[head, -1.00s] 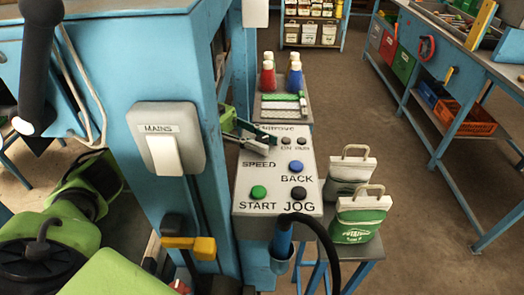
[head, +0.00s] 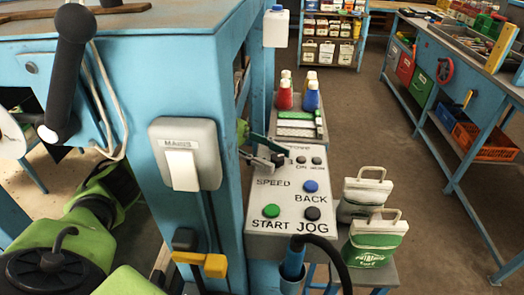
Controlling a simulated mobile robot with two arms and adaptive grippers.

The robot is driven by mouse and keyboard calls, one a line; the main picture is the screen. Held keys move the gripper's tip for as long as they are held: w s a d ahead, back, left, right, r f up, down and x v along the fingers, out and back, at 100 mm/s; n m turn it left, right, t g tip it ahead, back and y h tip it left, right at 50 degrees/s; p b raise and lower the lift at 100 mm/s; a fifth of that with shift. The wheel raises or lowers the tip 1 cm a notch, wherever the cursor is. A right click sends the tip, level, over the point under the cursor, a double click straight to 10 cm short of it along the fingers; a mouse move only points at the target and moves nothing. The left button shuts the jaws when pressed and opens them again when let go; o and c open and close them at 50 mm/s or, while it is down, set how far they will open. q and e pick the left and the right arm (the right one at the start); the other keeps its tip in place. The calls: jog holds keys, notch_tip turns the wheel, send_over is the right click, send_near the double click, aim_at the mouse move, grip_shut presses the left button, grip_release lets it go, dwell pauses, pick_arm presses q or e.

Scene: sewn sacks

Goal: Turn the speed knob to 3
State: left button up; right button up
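The grey control panel (head: 290,195) stands in the middle of the head view, with the printed label SPEED (head: 272,183) on its left part. My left gripper (head: 278,158) reaches in from behind the blue machine post, low over the panel just above that label. Its two dark fingers lie on either side of a small dark spot that seems to be the speed knob. The fingers hide most of the knob and its scale, so its setting and any contact cannot be told. My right gripper is not in view.
The panel also carries a green START button (head: 271,211), a blue BACK button (head: 310,186) and a black JOG button (head: 313,214). A MAINS switch (head: 183,165) is on the blue post. Thread cones (head: 312,97) stand behind, and sewn sacks (head: 376,236) to the right.

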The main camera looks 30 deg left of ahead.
aim_at(272, 156)
pick_arm(q)
jog(key=shift+w+a, duration=0.15)
jog(key=shift+a, duration=1.3)
jog(key=shift+w+a, duration=0.1)
jog(key=shift+a, duration=1.35)
